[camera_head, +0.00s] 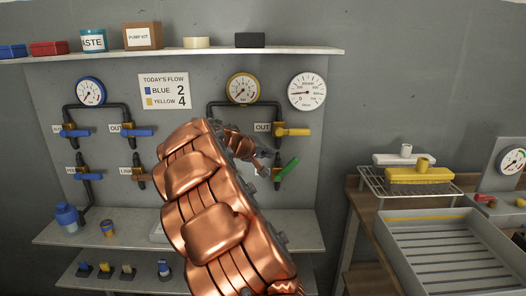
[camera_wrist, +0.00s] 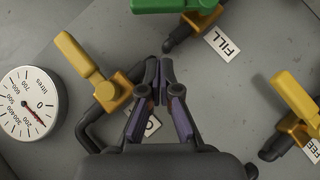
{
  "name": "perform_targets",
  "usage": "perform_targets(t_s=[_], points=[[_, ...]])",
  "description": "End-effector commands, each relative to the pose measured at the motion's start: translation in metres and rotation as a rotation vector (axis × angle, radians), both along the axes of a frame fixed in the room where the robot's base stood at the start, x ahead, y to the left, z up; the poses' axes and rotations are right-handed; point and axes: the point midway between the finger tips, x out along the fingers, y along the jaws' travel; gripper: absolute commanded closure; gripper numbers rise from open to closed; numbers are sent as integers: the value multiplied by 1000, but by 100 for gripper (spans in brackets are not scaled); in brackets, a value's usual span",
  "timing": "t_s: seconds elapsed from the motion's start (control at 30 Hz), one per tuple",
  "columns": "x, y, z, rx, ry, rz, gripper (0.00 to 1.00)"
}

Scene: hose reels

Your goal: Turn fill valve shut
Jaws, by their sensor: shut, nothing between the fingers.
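The fill valve has a green lever (camera_head: 287,169) at the lower right of the pipe panel, tilted up to the right in the head view. My gripper (camera_head: 262,166) is just left of the lever in the head view. In the wrist view my gripper (camera_wrist: 160,66) is shut and empty, its tips below the lever and apart from it. My copper arm hides the panel behind it.
A yellow OUT lever (camera_head: 293,132) is above the green one. The wrist view shows a yellow lever (camera_wrist: 82,57) left of my fingers and another (camera_wrist: 296,97) by a FEED label. A litres gauge (camera_head: 307,91) is at upper right. A shelf (camera_head: 300,225) runs below.

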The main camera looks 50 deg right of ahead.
Motion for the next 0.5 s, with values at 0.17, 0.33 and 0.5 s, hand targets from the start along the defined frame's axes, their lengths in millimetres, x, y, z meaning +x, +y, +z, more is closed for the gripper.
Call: perform_targets(t_s=[0.17,0.33,0.5], points=[[-1,-26,-13,3,2,-4,100],[-1,-45,-23,2,2,-5,100],[-15,-54,-37,2,3,-4,100]])
